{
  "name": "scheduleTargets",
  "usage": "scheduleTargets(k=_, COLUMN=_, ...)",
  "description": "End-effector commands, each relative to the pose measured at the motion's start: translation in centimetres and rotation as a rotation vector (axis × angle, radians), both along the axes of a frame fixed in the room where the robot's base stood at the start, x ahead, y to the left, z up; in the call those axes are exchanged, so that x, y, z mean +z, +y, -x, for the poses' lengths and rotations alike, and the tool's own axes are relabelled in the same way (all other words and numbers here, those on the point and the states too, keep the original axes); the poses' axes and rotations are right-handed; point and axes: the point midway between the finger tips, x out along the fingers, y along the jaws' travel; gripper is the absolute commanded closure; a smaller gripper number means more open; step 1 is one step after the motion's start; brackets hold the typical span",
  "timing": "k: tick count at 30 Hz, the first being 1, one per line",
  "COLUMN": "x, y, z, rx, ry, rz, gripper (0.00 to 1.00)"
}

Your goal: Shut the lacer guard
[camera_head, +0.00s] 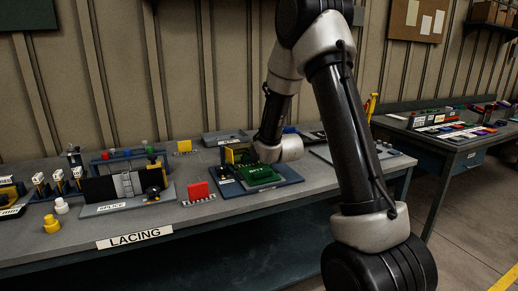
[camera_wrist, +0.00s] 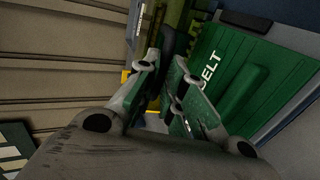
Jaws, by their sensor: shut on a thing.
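The lacer stands on a dark blue base plate (camera_head: 292,179) on the lacing bench, with a green block marked BELT (camera_head: 262,175) on it. The block also fills the right side of the wrist view (camera_wrist: 255,75). An olive-green upright part, which looks like the lacer guard (camera_head: 238,153), rises behind the block. In the wrist view, the guard (camera_wrist: 183,28) runs down to my fingertips. My gripper (camera_wrist: 166,66) is shut on what appears to be its edge. In the head view my wrist hides the fingers and part of the guard, so its angle is unclear.
Yellow and white knobs (camera_head: 52,224) sit at the front left. A second bench (camera_head: 440,133) stands at the right.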

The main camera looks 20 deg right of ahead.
Motion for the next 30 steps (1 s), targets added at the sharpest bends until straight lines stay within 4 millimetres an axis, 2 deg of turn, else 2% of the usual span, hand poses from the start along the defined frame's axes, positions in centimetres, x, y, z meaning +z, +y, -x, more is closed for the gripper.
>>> scheduleTargets(k=4, x=-1.5, y=0.0, z=0.1, rx=-0.001, ry=-0.055, rz=-0.003, gripper=1.0)
scheduleTargets(k=12, x=-3.2, y=0.1, z=0.2, rx=-0.001, ry=-0.076, rz=-0.002, gripper=1.0)
scheduleTargets(k=29, x=-3.9, y=0.1, z=0.3, rx=0.0, ry=-0.07, rz=-0.002, gripper=1.0)
scheduleTargets(k=30, x=-3.9, y=0.1, z=0.3, rx=0.0, ry=-0.07, rz=-0.002, gripper=0.86)
